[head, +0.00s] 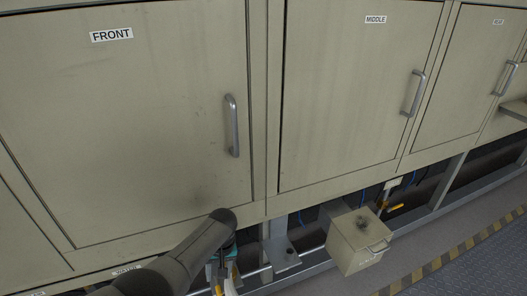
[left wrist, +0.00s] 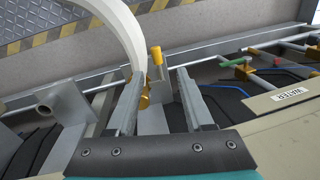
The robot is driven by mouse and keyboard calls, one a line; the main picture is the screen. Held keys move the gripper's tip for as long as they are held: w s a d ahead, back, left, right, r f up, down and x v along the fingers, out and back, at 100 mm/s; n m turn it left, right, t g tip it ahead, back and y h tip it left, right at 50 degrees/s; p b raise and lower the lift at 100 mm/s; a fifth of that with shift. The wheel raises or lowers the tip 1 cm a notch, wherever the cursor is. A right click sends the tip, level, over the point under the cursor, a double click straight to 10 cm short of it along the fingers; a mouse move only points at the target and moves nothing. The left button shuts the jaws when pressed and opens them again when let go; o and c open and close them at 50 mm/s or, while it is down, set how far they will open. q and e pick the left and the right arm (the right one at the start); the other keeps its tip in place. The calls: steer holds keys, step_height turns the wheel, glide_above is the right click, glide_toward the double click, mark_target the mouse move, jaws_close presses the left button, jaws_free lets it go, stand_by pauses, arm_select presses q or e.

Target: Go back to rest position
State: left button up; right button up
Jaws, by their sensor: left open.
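My left arm comes in from the bottom of the head view, with my left gripper (head: 226,280) low in front of the furnace's lower edge, partly cut off by the frame. In the left wrist view my left gripper (left wrist: 158,76) is open, its two grey fingers apart. A yellow-handled valve (left wrist: 156,54) shows between and beyond the fingertips; I cannot tell whether they touch it. A white curved pipe (left wrist: 124,28) passes beside the left finger. My right gripper is in neither view.
Furnace doors marked FRONT (head: 130,120), MIDDLE (head: 345,100) and REAR (head: 465,75) have protruding handles. A beige box (head: 352,250) juts out below the middle door. Pipes and a metal rail run underneath. Floor with a yellow-black stripe (head: 440,262) lies at lower right.

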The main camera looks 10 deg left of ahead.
arm_select(q)
steer(key=s+a+f+m+t, duration=0.1)
steer(key=s+f+m, duration=0.1)
steer(key=s+f, duration=0.5)
steer(key=s+a+f+m+t, duration=0.1)
steer(key=s+f+m, duration=0.2)
steer(key=s+f, duration=0.4)
steer(key=s+a+f+m+t+h, duration=0.1)
steer(key=s+f, duration=0.6)
steer(key=s, duration=1.3)
steer(key=shift+s+m, duration=0.2)
steer(key=shift+m, duration=0.5)
